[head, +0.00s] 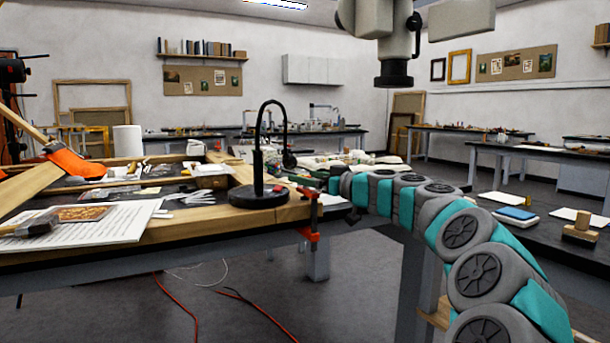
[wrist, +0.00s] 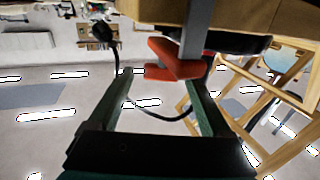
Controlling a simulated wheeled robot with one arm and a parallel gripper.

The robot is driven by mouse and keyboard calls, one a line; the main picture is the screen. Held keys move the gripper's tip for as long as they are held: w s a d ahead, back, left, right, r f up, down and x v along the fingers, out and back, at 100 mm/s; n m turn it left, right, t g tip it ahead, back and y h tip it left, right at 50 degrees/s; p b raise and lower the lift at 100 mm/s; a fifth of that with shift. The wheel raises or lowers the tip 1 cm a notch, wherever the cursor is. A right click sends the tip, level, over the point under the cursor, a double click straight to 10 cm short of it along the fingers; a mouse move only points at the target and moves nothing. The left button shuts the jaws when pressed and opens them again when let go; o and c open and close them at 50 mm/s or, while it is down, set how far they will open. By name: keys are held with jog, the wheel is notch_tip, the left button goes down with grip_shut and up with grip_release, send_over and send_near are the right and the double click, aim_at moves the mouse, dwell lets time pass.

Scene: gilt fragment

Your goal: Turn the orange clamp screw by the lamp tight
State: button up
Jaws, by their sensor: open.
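The orange clamp (head: 313,236) grips the table edge just right of the black lamp (head: 258,196). It has a grey upright bar, and its orange parts show above and below the tabletop edge. The screw's handle cannot be made out clearly.
The wooden workbench (head: 190,226) carries paper sheets (head: 85,222), brushes and a picture frame left of the lamp. The lamp's thin curved neck stands close beside the clamp. A side table with a blue book (head: 515,213) is at right. Red cables lie on the floor below.

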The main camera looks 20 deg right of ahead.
jog(key=shift+w+a, duration=0.3)
jog(key=shift+w, duration=0.3)
grip_shut()
dwell(0.3)
jog(key=shift+a+f+m+h+b, duration=0.1)
jog(key=shift+f+m+h+b, duration=0.15)
jog(key=shift+h+b, duration=0.35)
